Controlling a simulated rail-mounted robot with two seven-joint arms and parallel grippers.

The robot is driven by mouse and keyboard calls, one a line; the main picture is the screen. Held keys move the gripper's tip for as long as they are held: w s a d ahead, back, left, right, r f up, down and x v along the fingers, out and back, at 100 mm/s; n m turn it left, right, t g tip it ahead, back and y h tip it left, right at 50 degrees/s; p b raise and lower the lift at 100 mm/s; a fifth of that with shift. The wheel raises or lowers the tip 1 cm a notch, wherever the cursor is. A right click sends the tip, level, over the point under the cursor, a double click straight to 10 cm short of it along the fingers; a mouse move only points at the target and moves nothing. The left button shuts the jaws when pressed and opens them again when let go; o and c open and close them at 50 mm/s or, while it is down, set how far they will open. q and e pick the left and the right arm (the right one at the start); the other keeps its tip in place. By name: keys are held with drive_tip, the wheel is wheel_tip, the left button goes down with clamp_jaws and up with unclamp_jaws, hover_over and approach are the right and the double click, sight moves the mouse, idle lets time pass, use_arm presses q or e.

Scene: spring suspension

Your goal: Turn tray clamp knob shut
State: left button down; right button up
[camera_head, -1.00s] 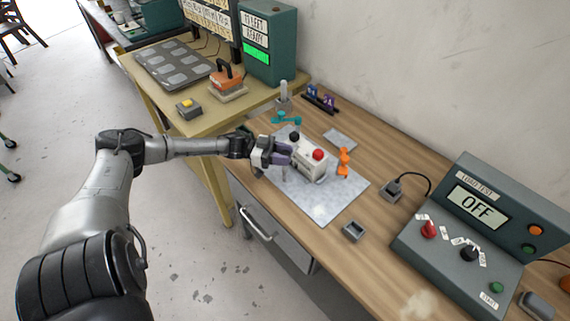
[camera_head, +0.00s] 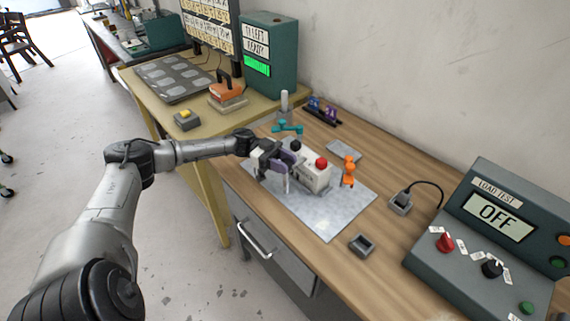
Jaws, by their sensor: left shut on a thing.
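My left gripper (camera_head: 290,168) reaches in from the left and is shut at the near left side of a pale boxy fixture (camera_head: 317,178). What lies between its fingers is mostly hidden, and I cannot make out the clamp knob for certain. The fixture has a red round knob (camera_head: 321,164) on its right part and a black round knob (camera_head: 296,145) at its far left. It stands on a light grey plate (camera_head: 334,219) on the wooden bench. My right gripper is not in view.
An orange clamp-like part (camera_head: 348,171) stands right of the fixture, a teal one (camera_head: 287,128) behind it. A small dark tray (camera_head: 361,245) lies in front. The load test console (camera_head: 484,247) reading OFF is at right. A yellow table (camera_head: 152,85) adjoins at left.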

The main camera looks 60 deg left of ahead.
use_arm(q)
drive_tip(key=c, duration=0.7)
unclamp_jaws()
drive_tip(key=v, duration=1.3)
drive_tip(key=shift+s+a, duration=0.25)
drive_tip(key=shift+a, duration=0.1)
